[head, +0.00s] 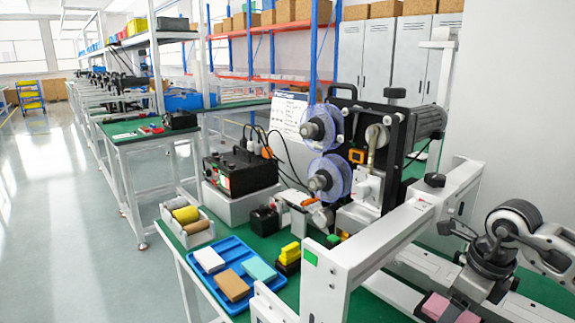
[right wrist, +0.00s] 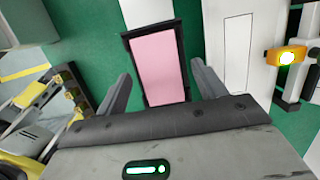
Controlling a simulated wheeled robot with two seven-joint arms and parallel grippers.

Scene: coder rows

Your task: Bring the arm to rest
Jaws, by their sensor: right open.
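My right arm comes in from the right edge of the head view, with its gripper (head: 458,305) low over the green bench top. In the right wrist view the right gripper (right wrist: 165,78) is open, with one dark finger on each side. A pink block (right wrist: 160,65) in a black frame lies between and beyond the fingers, with a gap on both sides. The pink block also shows in the head view (head: 440,309), partly hidden by the gripper. My left gripper is not in view.
A white frame (head: 395,245) stands beside my right arm. A coder machine with clear reels (head: 325,150) is behind it. A yellow-lit sensor (right wrist: 287,57) is right of the gripper.

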